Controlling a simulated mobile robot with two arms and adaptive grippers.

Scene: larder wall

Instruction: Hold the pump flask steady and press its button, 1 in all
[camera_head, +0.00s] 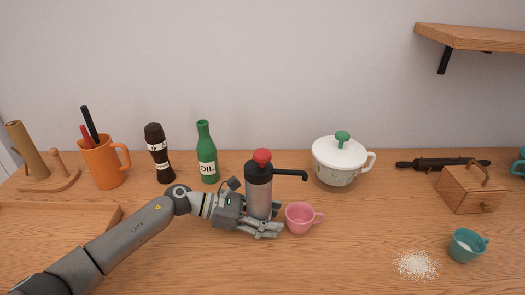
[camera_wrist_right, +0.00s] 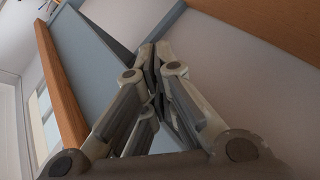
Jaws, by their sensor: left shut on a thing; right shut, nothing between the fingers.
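The pump flask (camera_head: 258,193) stands upright on the wooden counter, with a grey body, a red button (camera_head: 262,157) on top and a black spout pointing right. My left gripper (camera_head: 268,229) is shut around the lower part of the flask and hides some of its base. A pink cup (camera_head: 300,218) stands just right of the flask, below the spout. My right gripper (camera_wrist_right: 155,62) shows only in the right wrist view, its fingers closed together with nothing between them. The flask is not in that view.
Behind stand an orange mug (camera_head: 103,165), a dark bottle (camera_head: 158,155), a green oil bottle (camera_head: 207,155) and a white lidded pot (camera_head: 338,162). At right are a wooden box (camera_head: 467,190), a rolling pin (camera_head: 440,163), a teal cup (camera_head: 466,246) and spilled white grains (camera_head: 416,265).

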